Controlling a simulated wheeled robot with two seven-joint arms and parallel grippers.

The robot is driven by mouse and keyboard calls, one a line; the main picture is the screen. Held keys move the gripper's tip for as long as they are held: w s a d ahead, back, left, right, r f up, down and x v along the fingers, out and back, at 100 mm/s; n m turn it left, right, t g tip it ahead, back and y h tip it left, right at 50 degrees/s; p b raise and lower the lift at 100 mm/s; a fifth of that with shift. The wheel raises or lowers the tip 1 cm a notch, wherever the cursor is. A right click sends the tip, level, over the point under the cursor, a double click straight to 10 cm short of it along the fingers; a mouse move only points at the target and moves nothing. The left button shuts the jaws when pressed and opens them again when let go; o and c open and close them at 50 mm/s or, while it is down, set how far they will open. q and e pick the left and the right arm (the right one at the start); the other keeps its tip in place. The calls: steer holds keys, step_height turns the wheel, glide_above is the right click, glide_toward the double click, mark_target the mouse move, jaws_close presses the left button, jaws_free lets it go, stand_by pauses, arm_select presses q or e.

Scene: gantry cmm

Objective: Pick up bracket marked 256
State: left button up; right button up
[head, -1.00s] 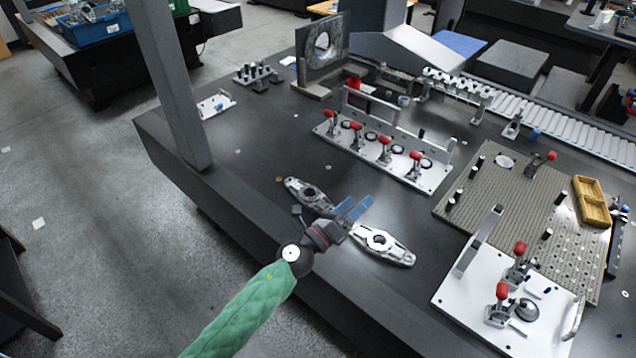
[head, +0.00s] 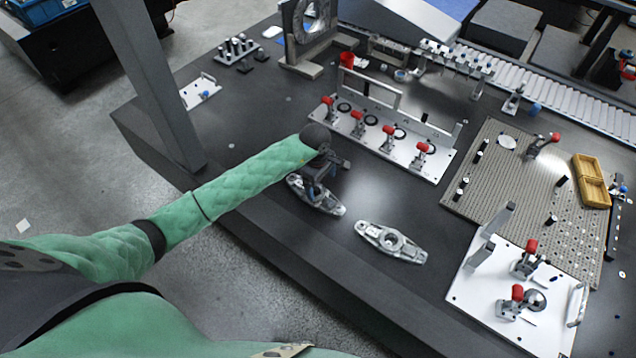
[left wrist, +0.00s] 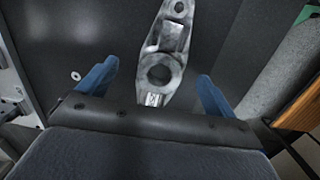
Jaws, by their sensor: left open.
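Two grey metal brackets lie on the dark table; no number can be read on either. The left bracket (head: 325,201) is partly hidden under my left gripper (head: 316,190) in the head view. The right bracket (head: 391,242) lies apart, nearer the table's front edge, and is fully visible. In the left wrist view, my left gripper (left wrist: 157,88) is open, its blue fingers on either side of the near end of the left bracket (left wrist: 168,45). My right gripper is not in view.
A white plate with red-handled clamps (head: 425,170) stands behind the brackets. A second white clamp plate (head: 470,292) and a perforated plate (head: 505,195) are at the right. A grey upright column (head: 150,85) rises at the left table edge. Bare table surrounds the right bracket.

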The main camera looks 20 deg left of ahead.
mark_target(315, 191)
arm_select(q)
steer(key=shift+w+a+f+y+b, duration=0.25)
steer(key=shift+a+f+y, duration=0.05)
steer(key=shift+a+f, duration=0.25)
steer(key=shift+w+a+f+y+b, duration=0.2)
steer(key=shift+a+f+y, duration=0.15)
steer(key=shift+a, duration=0.2)
step_height(315, 191, down, 5)
steer(key=shift+s+a+r+b, duration=0.1)
steer(key=shift+s+r+b, duration=0.05)
steer(key=shift+b, duration=0.4)
steer(key=shift+f, duration=0.35)
steer(key=shift+r, duration=0.1)
steer(key=c, duration=1.4)
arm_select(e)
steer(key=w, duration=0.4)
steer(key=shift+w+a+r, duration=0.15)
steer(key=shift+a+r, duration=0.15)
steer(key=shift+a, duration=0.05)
